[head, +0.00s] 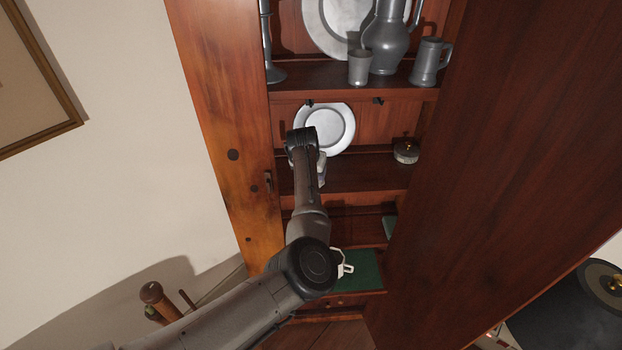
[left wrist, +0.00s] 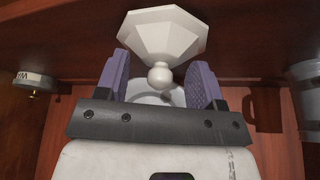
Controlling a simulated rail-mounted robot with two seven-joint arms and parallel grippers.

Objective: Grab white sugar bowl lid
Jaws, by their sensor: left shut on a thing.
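The white sugar bowl lid (left wrist: 165,32) is faceted, with a round knob pointing toward my left gripper (left wrist: 160,62) in the left wrist view. The knob sits between the fingers. In the head view my left arm reaches into the cabinet at the middle shelf, and its wrist hides most of the gripper and the lid. My right gripper is not in view.
A pewter plate (head: 329,129) stands behind my wrist, and a small round tin (head: 406,152) sits to the right on that shelf. Pewter vessels, including a jug (head: 386,40), stand above. A white handled object (head: 345,268) shows partly below. The cabinet's sides are close.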

